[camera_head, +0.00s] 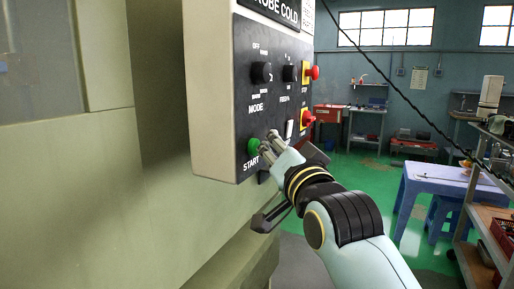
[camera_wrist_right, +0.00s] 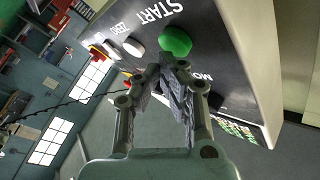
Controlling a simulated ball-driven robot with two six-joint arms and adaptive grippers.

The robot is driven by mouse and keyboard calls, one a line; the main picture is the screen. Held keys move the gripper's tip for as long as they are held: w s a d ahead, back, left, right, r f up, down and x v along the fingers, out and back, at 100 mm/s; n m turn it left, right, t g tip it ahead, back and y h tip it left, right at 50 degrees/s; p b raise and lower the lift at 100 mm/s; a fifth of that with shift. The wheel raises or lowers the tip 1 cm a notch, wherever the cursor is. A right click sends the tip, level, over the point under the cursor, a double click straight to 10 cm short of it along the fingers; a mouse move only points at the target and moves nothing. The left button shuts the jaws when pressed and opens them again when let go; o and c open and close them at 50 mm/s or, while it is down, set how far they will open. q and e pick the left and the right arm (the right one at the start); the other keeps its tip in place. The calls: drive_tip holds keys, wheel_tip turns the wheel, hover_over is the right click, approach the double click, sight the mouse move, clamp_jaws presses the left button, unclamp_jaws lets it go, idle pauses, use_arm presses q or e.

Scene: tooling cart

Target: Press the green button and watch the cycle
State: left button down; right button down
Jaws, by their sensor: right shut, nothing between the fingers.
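The green START button (camera_head: 253,146) sits low on the dark control panel (camera_head: 247,100) of the machine in the head view. It also shows in the right wrist view (camera_wrist_right: 175,41), just beyond my fingertips. My right gripper (camera_head: 269,141) is shut and empty, with its fingertips close beside the button's right edge. In the right wrist view my right gripper (camera_wrist_right: 165,72) points at the panel near the button. I cannot tell whether the fingertips touch it. My left gripper is not in view.
The pale machine body (camera_head: 70,190) fills the left. A blue table (camera_head: 440,180) and a shelf stand to the right, with green floor between.

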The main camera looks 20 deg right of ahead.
drive_tip(key=shift+w+a+r, duration=0.2)
drive_tip(key=shift+w+a, duration=0.3)
idle(1.1)
drive_tip(key=shift+s+d+r+p, duration=0.1)
drive_tip(key=shift+s+d+p, duration=0.3)
drive_tip(key=shift+s+d, duration=0.25)
drive_tip(key=shift+s+a, duration=0.1)
drive_tip(key=s+d+b, duration=0.1)
drive_tip(key=s+d, duration=0.2)
drive_tip(key=shift+s+d, duration=0.15)
drive_tip(key=shift+s, duration=0.25)
idle(4.9)
